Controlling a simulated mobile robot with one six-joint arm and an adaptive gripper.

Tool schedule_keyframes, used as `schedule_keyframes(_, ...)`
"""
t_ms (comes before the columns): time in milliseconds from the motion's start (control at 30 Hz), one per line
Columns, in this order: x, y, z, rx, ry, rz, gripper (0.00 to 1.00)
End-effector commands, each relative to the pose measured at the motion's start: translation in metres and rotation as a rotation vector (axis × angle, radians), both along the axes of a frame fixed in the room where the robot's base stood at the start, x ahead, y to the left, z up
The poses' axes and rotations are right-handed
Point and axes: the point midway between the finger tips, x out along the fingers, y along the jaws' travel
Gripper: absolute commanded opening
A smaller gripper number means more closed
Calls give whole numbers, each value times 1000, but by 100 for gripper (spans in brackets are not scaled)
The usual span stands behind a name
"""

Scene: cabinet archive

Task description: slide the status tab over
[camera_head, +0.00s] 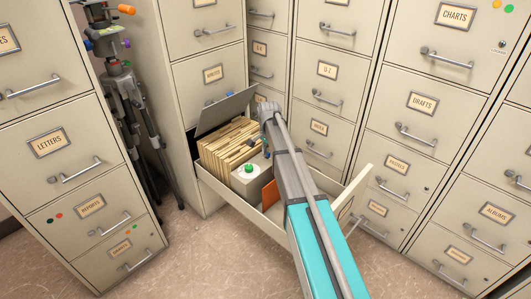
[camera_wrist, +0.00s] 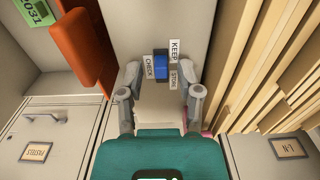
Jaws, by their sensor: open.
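The status tab (camera_wrist: 160,63) is a small blue block on a pale surface, in the upper middle of the wrist view. A KEEP label (camera_wrist: 174,50) and a partly readable label (camera_wrist: 173,79) lie to its right, and a CHECK label (camera_wrist: 149,68) to its left. My gripper (camera_wrist: 162,84) is open and empty, its two fingers spread to either side just below the tab in the picture. I see no contact with the tab. In the head view my arm reaches into the open drawer (camera_head: 243,212); I cannot make out the tab there.
Tan folders (camera_head: 230,145) fill the drawer's left part. A white box with a green knob (camera_head: 249,169) and an orange divider (camera_head: 268,193) stand beside them. Filing cabinets (camera_head: 412,100) surround the drawer closely. A tripod (camera_head: 133,110) stands at left. The floor in front is clear.

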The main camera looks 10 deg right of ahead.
Motion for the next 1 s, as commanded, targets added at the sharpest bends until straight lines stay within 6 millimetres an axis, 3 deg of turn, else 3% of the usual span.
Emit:
schedule_keyframes(667, 1, 0, -7, 0, 0, 0, 46)
schedule_keyframes(933, 1, 0, -7, 0, 0, 0, 0)
schedule_keyframes(1000, 1, 0, -7, 0, 0, 0, 0)
